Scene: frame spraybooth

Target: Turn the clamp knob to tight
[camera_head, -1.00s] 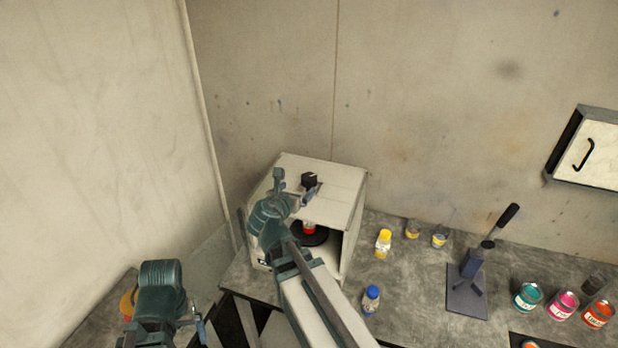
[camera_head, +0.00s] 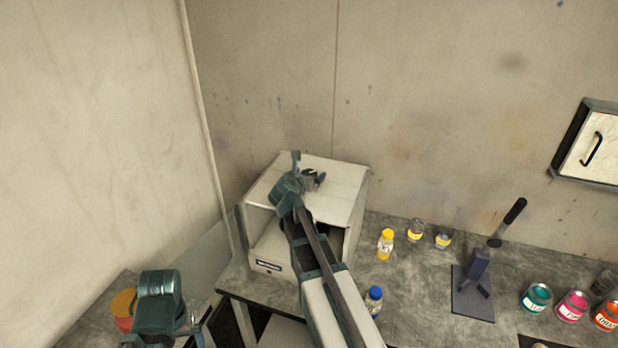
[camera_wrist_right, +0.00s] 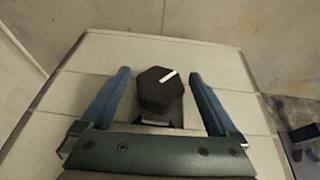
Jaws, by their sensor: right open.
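The clamp knob (camera_wrist_right: 160,90) is black and six-sided, with a white pointer line slanting to the upper right in the right wrist view. It stands on top of the white box-shaped booth (camera_head: 340,182). In the head view it is mostly hidden by my right gripper (camera_head: 314,178). In the right wrist view the open blue fingers of the gripper (camera_wrist_right: 160,98) stand on either side of the knob, with a visible gap on each side. Part of my left arm shows at the lower left of the head view; its fingers cannot be made out.
A yellow-capped bottle (camera_head: 385,243) and a blue-capped bottle (camera_head: 374,299) stand right of the booth. Farther right are small jars (camera_head: 416,230), a lever press (camera_head: 478,275) and paint cans (camera_head: 537,297). A wall cabinet (camera_head: 590,145) hangs at the far right.

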